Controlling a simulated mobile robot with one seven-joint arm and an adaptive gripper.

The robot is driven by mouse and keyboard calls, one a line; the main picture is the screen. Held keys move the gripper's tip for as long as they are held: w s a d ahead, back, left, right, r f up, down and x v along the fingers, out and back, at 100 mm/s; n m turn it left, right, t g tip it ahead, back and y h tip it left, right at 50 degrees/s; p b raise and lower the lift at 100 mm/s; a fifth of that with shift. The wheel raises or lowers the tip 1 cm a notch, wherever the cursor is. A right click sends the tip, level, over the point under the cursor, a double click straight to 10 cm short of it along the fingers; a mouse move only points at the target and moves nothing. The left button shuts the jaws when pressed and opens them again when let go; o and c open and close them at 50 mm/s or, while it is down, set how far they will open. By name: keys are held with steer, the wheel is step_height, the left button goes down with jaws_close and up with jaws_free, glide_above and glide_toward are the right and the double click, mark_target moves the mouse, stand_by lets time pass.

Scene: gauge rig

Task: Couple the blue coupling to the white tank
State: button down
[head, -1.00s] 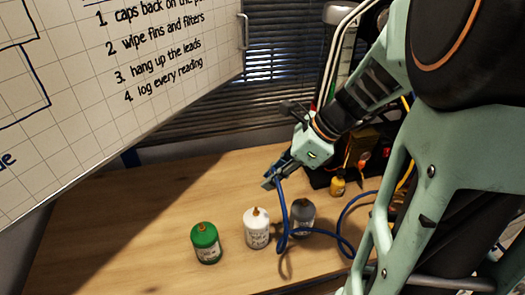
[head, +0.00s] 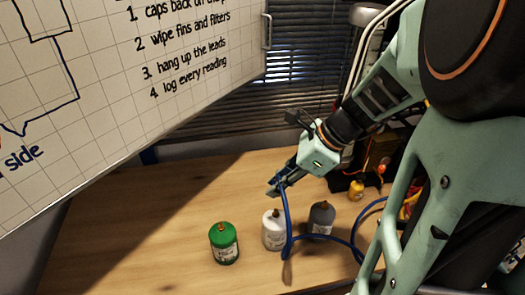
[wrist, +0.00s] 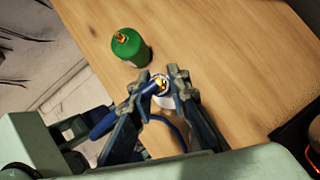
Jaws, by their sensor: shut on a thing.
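My gripper (head: 275,188) is shut on the blue coupling (wrist: 152,87) at the end of a blue hose. In the head view it is above the white tank (head: 273,233), with a gap between the fingertips and the tank's brass top. In the wrist view the coupling lies between the fingertips, with brass showing at its end and part of the white tank (wrist: 166,102) behind it. The fingers hide much of the coupling and tank. I cannot tell whether the coupling lines up with the valve.
A green tank (head: 224,244) stands left of the white one, and a grey tank (head: 321,219) close on its right. A yellow object (head: 356,190) stands farther right. The wooden bench (head: 130,225) is clear at left.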

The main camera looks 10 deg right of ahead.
steer(key=shift+f+b, duration=1.85)
steer(key=shift+f, duration=0.8)
steer(key=shift+f+b, duration=0.5)
steer(key=shift+f, duration=0.65)
steer(key=shift+f, duration=0.25)
steer(key=c, duration=2)
jaws_free()
steer(key=shift+o, duration=0.6)
steer(key=o, duration=0.4)
steer(key=shift+o, duration=0.2)
